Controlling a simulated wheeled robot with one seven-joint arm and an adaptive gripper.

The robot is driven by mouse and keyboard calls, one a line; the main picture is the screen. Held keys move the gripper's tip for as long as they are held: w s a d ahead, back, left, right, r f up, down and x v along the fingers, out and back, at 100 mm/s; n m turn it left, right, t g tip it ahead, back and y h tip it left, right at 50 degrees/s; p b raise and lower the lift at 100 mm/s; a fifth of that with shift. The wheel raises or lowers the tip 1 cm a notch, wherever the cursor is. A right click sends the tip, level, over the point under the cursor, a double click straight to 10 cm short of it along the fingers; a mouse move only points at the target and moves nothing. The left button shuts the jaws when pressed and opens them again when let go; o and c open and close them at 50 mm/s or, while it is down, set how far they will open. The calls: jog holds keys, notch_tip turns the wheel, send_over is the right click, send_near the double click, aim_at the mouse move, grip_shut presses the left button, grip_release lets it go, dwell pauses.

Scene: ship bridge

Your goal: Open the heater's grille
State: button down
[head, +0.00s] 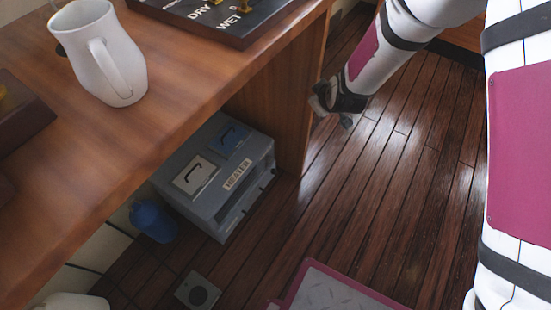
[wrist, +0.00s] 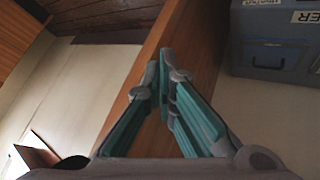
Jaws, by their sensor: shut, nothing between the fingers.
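The heater (head: 222,185) is a grey box on the floor under the desk in the head view. It has a white label, blue and pale panels with dark handles on top, and dark openings low on its front. I cannot tell for certain which part is the grille. In the wrist view part of the heater (wrist: 275,50) shows at the upper right, with a label ending in "ER" and a panel with a small handle. My gripper (head: 338,108) is to the right of the desk's side panel, apart from the heater. In the wrist view its fingers (wrist: 166,70) are together and empty.
The wooden desk (head: 190,70) overhangs the heater, and its side panel (head: 268,110) stands between heater and gripper. A white jug (head: 105,60) is on top. A blue object (head: 152,221) stands beside the heater. The plank floor (head: 345,200) in front is mostly clear.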

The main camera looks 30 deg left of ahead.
jog(key=s+a+f+n+t+y+p, duration=0.15)
jog(key=s+a+f, duration=0.25)
jog(key=f, duration=0.5)
jog(key=s+a+f+n+y, duration=0.1)
jog(key=s+a+f+n, duration=0.2)
jog(key=a+f, duration=0.35)
jog(key=s+d+f+n+t+y+p, duration=0.1)
jog(key=s+d+f+n, duration=0.1)
jog(key=s+f, duration=0.5)
jog(key=s+d+f+n+t+y, duration=0.1)
jog(key=s+d+f+n, duration=0.1)
jog(key=s+d+f, duration=0.2)
jog(key=s+f, duration=0.3)
jog(key=s, duration=0.1)
jog(key=shift+f+p, duration=0.35)
jog(key=shift+d+n+t, duration=0.1)
jog(key=shift+n+t, duration=0.15)
jog(key=b, duration=0.5)
send_near(266, 167)
jog(key=w+a, duration=0.2)
jog(key=shift+w+a+f+b, duration=0.2)
jog(key=shift+w+f+b, duration=0.1)
jog(key=shift+w+f, duration=0.25)
